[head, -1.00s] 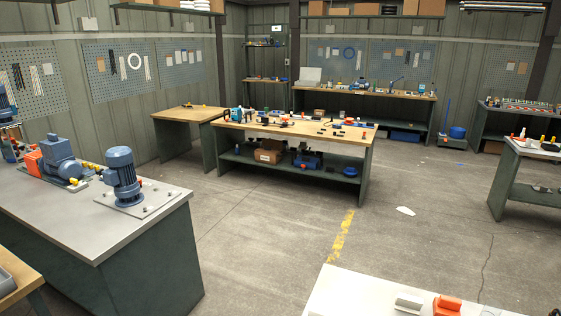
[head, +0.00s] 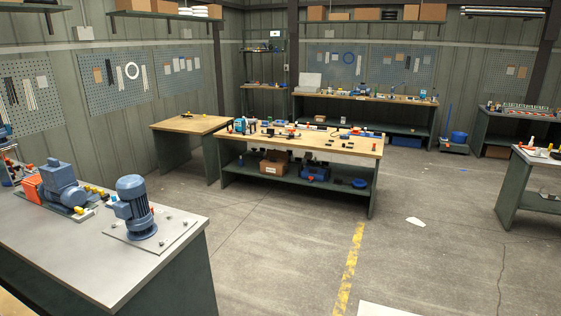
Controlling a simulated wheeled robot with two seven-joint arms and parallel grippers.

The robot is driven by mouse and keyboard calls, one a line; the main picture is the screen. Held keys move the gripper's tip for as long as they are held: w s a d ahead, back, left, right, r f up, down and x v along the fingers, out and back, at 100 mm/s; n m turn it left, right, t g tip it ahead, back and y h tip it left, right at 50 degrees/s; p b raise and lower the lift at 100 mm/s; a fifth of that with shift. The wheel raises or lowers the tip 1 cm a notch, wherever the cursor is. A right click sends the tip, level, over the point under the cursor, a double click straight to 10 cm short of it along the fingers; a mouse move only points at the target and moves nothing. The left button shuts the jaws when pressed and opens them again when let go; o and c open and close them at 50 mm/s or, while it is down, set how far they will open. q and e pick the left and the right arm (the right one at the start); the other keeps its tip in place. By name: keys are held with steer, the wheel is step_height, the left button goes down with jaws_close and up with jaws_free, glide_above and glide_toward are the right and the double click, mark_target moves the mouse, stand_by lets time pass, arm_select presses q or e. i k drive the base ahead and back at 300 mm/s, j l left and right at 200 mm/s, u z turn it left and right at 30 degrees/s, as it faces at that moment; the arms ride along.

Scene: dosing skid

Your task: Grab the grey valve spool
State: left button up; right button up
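I cannot make out a grey valve spool in the head view; the small parts on the benches are too far away to tell apart. Several small dark, blue and orange parts lie on the wooden top of the middle workbench (head: 340,147). More small parts stand on the long back bench (head: 385,99) and the bench at the right edge (head: 528,190). Neither of my grippers shows in the view.
A grey-topped bench (head: 90,263) with a blue motor (head: 134,208) and a blue pump unit (head: 62,186) fills the left front. A small wooden table (head: 190,124) adjoins the middle workbench. A white sheet (head: 416,222) lies on the otherwise open concrete floor.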

mark_target(269, 131)
steer(key=i+j+z, duration=0.1)
steer(key=i+j, duration=1)
steer(key=i+l, duration=0.25)
steer(key=i, duration=0.45)
steer(key=i+l+z, duration=0.1)
steer(key=i+l, duration=0.2)
steer(key=i, duration=0.35)
steer(key=i+l, duration=0.2)
steer(key=i, duration=0.5)
steer(key=i+l+z, duration=0.1)
steer(key=i, duration=0.6)
steer(key=i+l, duration=0.25)
steer(key=i, duration=0.45)
steer(key=i+j, duration=0.15)
steer(key=i, duration=0.3)
steer(key=i+j+z, duration=0.1)
steer(key=i, duration=0.35)
steer(key=i+j, duration=0.2)
steer(key=i, duration=0.25)
steer(key=i+j+z, duration=0.1)
steer(key=i, duration=0.35)
steer(key=j, duration=0.1)
